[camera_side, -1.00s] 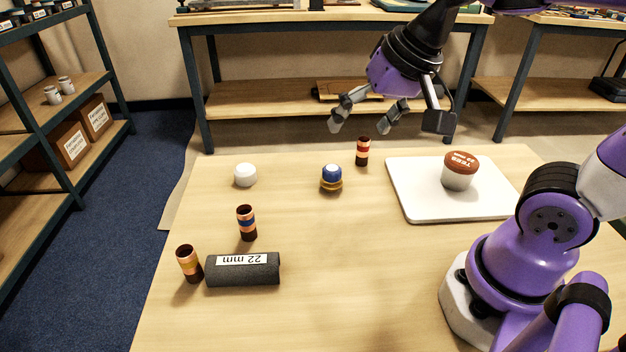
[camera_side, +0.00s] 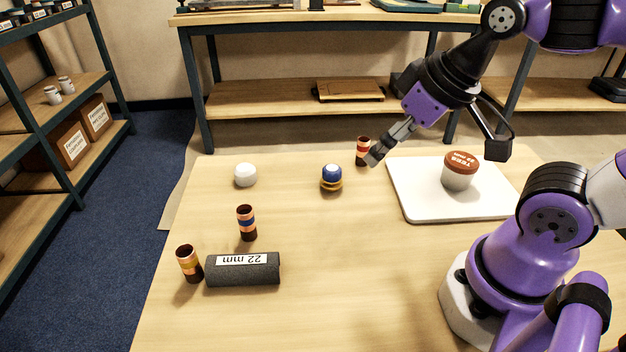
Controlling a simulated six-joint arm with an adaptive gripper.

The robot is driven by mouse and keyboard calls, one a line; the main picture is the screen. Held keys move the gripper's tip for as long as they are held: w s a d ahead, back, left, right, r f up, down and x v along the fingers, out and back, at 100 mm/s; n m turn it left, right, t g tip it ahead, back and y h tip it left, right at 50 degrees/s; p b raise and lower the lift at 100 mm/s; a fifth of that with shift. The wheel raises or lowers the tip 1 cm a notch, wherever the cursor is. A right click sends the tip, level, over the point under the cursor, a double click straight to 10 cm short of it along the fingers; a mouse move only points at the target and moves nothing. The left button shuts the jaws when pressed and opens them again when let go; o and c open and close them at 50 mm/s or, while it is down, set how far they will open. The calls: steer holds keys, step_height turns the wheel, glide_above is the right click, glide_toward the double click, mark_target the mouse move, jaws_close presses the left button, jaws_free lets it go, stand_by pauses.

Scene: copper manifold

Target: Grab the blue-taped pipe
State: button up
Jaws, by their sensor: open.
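The blue-taped pipe (camera_side: 247,223) is a short copper tube with a blue band, standing upright on the table left of centre. My gripper (camera_side: 375,155) is open and empty, above the back of the table, well to the right of and behind the blue-taped pipe. Its fingers overlap in this view and partly cover a red-taped pipe (camera_side: 362,148). I cannot tell whether they touch it. A yellow-taped pipe (camera_side: 189,264) stands upright at the front left.
A dark foam sleeve (camera_side: 243,270) labelled 22 mm lies just in front of the blue-taped pipe. A white cap (camera_side: 246,175) and a blue-and-gold piece (camera_side: 331,178) stand behind it. A white board (camera_side: 418,200) carries a tin with a brown lid (camera_side: 460,172). The table's centre front is clear.

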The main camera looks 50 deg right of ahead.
steer(key=shift+c, duration=1.4)
steer(key=n+g+y, duration=0.1)
steer(key=n+y, duration=0.1)
steer(key=n, duration=0.3)
glide_toward(248, 210)
steer(key=shift+g, duration=0.3)
steer(key=x, duration=0.6)
steer(key=shift+a+r, duration=0.1)
steer(key=shift+a, duration=0.05)
steer(key=shift+x, duration=2.85)
